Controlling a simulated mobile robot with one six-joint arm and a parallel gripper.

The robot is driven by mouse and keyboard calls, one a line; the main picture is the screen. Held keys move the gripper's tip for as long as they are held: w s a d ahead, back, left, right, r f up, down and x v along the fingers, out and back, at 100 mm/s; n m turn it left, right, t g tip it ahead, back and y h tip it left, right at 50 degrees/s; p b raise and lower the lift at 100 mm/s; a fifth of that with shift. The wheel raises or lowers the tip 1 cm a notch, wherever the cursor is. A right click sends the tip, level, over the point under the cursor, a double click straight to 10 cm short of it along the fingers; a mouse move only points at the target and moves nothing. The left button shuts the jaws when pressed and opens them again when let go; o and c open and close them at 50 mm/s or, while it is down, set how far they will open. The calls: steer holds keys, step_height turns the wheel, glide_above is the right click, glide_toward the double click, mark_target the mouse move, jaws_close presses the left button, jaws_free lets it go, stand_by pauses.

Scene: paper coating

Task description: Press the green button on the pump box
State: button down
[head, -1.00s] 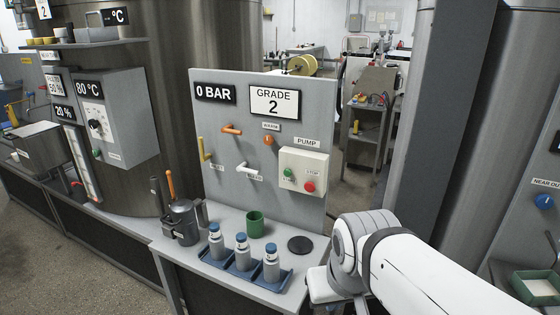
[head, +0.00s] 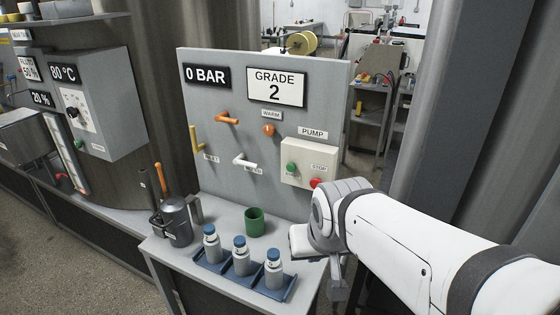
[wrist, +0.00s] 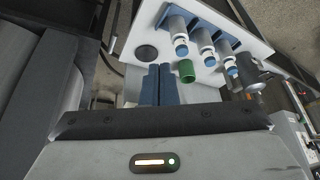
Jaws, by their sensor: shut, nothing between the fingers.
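The pump box (head: 308,152) is a cream box on the grey upright panel, under a PUMP label. Its green button (head: 291,169) is on the left and fully in view. Its red button (head: 316,183) is on the right, beside the top of my arm. My gripper shows in the wrist view (wrist: 159,72) with its two blue-grey fingers together and nothing between them. It is by the bench, below and to the right of the pump box, apart from the green button. In the head view my wrist hides much of it. I do not make out the pump box in the wrist view.
On the bench stand a green cup (head: 254,222), a blue rack (head: 243,280) with three capped bottles, and a grey jug (head: 176,222). A black disc (wrist: 147,53) lies near my fingers. An orange handle (head: 227,118) and a white handle (head: 244,160) stick out of the panel.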

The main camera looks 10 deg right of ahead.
mark_target(291, 168)
steer(key=w+a+f+m+t+y+b, duration=0.1)
steer(key=w+f+m+t+b, duration=0.1)
steer(key=w+t, duration=0.3)
steer(key=w+a+f+m+t+y+b, duration=0.1)
steer(key=w+f+m+t+b, duration=0.2)
steer(key=w, duration=1.1)
steer(key=w+f+m+t+y+b, duration=0.1)
steer(key=w+f+m+t+b, duration=0.1)
steer(key=w+m+t+b, duration=0.2)
steer(key=w+t, duration=0.3)
steer(key=w, duration=0.3)
steer(key=shift+a+f+t+b, duration=0.3)
steer(key=shift+a+f, duration=0.05)
steer(key=shift+a, duration=0.05)
steer(key=shift+r, duration=0.1)
steer(key=w+d+p, duration=0.1)
steer(key=w+d, duration=0.4)
steer(key=w, duration=0.2)
steer(key=shift+p, duration=0.4)
steer(key=shift+d, duration=0.1)
